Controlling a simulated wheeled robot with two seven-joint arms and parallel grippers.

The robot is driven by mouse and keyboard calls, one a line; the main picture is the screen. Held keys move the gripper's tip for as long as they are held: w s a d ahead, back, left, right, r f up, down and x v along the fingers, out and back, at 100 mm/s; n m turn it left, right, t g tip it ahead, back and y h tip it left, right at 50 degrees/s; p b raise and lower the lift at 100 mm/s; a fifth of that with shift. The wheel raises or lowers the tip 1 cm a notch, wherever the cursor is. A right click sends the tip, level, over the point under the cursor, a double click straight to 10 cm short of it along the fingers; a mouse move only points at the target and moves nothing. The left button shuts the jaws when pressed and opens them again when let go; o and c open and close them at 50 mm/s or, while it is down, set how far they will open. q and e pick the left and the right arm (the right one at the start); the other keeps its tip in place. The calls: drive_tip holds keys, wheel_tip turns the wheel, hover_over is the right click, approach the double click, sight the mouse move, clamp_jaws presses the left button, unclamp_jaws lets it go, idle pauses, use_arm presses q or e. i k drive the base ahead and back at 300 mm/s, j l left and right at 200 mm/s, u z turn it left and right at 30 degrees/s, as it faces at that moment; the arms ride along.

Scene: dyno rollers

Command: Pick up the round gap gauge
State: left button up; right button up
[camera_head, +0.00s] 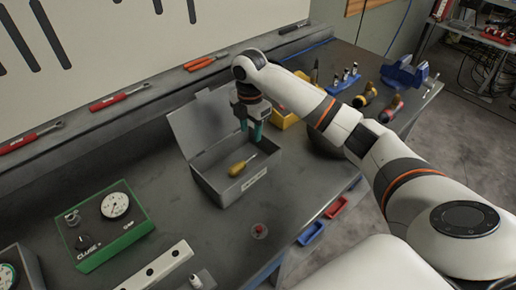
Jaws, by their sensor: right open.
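A round white dial (115,205) with a small pointer sits on the sloped top of a green and black box (103,228) at the lower left. The lettering below it is small and seems to read GAP. A black knob is beside it on the same box. My right gripper (252,138) points down over the open grey metal box (216,192), well to the right of the dial. Its teal fingertips are apart, with nothing seen between them. My left gripper is not in view.
A yellow screwdriver (241,165) lies in the grey box, whose lid stands up. A white strip with holes (158,268) and a red button (259,231) are in front. A yellow bin (287,113) and tools stand behind my arm. Bare bench lies between the green and grey boxes.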

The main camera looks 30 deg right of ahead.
sight(259, 231)
drive_tip(key=z, duration=1)
